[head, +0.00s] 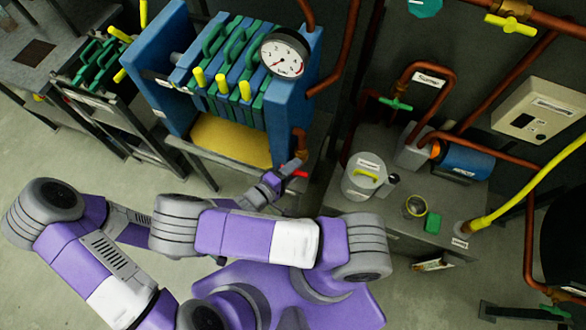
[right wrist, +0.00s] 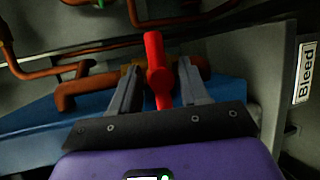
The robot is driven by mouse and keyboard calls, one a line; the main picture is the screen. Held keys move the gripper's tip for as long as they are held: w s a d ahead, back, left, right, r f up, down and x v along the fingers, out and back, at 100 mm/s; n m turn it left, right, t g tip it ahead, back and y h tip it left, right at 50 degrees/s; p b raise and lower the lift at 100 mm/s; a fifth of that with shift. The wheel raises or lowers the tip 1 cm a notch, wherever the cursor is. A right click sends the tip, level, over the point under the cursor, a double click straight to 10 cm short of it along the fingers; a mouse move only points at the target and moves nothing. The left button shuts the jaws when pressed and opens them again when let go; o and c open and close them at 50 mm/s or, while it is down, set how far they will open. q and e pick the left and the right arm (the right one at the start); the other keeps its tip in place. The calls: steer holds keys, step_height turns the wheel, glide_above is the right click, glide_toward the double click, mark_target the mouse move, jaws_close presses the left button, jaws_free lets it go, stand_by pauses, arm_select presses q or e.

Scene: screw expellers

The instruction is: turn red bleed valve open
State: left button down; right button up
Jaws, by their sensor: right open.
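The red bleed valve handle (right wrist: 157,72) stands nearly upright in the right wrist view, between the two grey fingers of my right gripper (right wrist: 157,76). A gap shows on each side of it, so the fingers are open around the handle and not closed on it. In the head view the red handle (head: 295,173) shows as a small piece beside my right gripper (head: 286,172), below the right end of the blue press. The gripper partly hides it. My left gripper does not show.
A "Bleed" label (right wrist: 305,72) is on the panel at the right in the wrist view. The blue filter press (head: 292,95) with its gauge (head: 284,53) stands behind the gripper. A grey tank top (head: 430,195) with copper pipes is to the right.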

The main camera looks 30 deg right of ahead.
jaws_close()
steer(key=shift+a+f+n+h+b, duration=0.1)
steer(key=shift+n+h+b, duration=0.2)
steer(key=shift+n, duration=0.3)
stand_by(0.3)
steer(key=shift+f+n+h+b, duration=0.2)
steer(key=shift+n+h+b, duration=0.45)
steer(key=shift+n, duration=0.55)
steer(key=n+h+b, duration=0.1)
steer(key=n+h, duration=0.1)
steer(key=n, duration=0.2)
steer(key=shift+s, duration=0.1)
steer(key=n+t, duration=0.1)
steer(key=n, duration=0.1)
steer(key=n+t+h+b, duration=0.1)
steer(key=n, duration=0.2)
steer(key=shift+f+h, duration=0.1)
steer(key=shift+h, duration=0.15)
steer(key=shift+s+n+t, duration=0.1)
steer(key=shift+n+t, duration=0.65)
steer(key=shift+n, duration=0.7)
steer(key=shift+n+t, duration=0.75)
steer(key=shift+n, duration=0.7)
